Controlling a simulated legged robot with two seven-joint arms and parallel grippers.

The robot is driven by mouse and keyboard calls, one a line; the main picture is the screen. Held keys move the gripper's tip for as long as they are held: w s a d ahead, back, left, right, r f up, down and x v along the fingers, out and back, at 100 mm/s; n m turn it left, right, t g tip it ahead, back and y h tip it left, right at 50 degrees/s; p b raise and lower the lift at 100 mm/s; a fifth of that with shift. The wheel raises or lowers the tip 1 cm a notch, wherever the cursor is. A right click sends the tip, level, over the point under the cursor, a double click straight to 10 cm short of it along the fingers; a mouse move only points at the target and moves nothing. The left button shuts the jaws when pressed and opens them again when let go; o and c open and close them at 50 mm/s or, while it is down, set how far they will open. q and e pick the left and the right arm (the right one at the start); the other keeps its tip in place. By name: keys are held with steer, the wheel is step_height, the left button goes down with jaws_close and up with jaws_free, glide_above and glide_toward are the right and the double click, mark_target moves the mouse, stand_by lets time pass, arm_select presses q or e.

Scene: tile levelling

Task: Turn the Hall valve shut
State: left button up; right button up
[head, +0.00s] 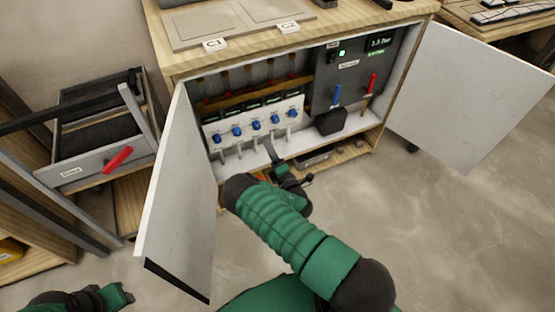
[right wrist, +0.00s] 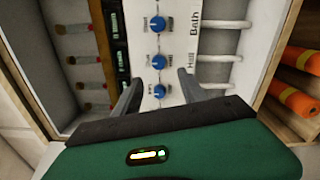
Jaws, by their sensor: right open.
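A white panel (head: 250,122) inside the open cabinet carries a row of blue knobs. In the right wrist view the blue knob level with the printed "Hall" label (right wrist: 190,66) is the Hall valve (right wrist: 158,61). The knob level with "Bath" (right wrist: 158,24) is above it. My right gripper (head: 272,148) reaches in below the knobs. Its fingers (right wrist: 158,80) are spread, with the Hall knob just beyond the tips and no contact visible. I cannot tell which head-view knob is Hall. My left gripper (head: 118,295) is low at the left; its jaws are unclear.
Two open white doors (head: 180,200) (head: 465,95) flank the cabinet. A grey panel with blue (head: 336,95) and red (head: 371,84) handles is right of the knobs. White pipes (right wrist: 222,58) run below the knobs. Orange rolls (right wrist: 296,103) lie beneath. An open drawer (head: 95,160) stands left.

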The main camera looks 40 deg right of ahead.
steer(key=p+v, duration=0.1)
steer(key=v, duration=0.6)
steer(key=shift+f, duration=0.1)
